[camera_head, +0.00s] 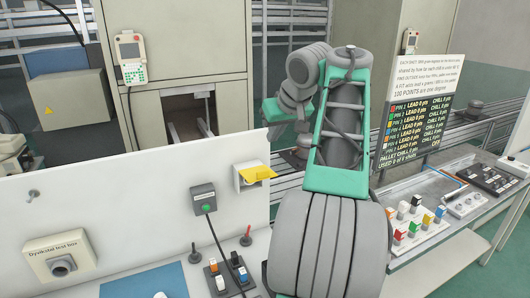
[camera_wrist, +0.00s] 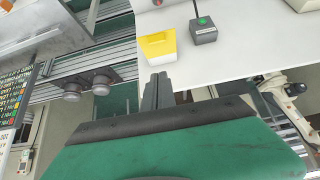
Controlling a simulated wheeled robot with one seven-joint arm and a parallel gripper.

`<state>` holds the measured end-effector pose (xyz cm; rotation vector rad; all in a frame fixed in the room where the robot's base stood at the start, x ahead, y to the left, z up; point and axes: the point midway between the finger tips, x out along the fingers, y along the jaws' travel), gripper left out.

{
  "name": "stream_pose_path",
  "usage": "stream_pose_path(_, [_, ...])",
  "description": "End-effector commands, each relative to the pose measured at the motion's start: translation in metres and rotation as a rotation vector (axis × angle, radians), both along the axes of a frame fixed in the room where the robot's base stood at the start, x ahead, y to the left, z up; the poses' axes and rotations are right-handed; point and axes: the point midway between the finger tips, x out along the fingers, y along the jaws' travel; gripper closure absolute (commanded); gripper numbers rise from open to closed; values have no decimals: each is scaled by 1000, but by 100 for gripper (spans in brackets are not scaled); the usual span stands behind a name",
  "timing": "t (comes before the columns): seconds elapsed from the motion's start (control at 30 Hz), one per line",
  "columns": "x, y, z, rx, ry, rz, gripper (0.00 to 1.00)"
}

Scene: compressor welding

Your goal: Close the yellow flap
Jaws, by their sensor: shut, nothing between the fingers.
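The yellow flap (camera_head: 258,173) is on a small white box (camera_head: 240,184) fixed to the white panel. In the head view it sticks out from the box's front, tilted, with the box's pale inside partly showing beside it. In the wrist view the flap (camera_wrist: 158,45) lies just beyond my gripper (camera_wrist: 158,76). My gripper's fingers are together and empty, pointing at the box with a small gap seen between them and the flap. In the head view my arm hides the fingers.
A grey box with a green button (camera_head: 203,197) and a cable is mounted next to the flap box. A test box (camera_head: 60,258) is at the panel's lower left. Colored switches (camera_head: 228,272) stand below. A text sign (camera_head: 418,110) is at right.

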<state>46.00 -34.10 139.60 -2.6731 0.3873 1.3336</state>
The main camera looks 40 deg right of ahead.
Motion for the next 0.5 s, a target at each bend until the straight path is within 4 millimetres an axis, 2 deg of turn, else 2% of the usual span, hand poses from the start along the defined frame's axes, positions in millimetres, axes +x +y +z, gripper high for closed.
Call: stream_pose_path(0.5, [59,-14,-85,2,1,4,100])
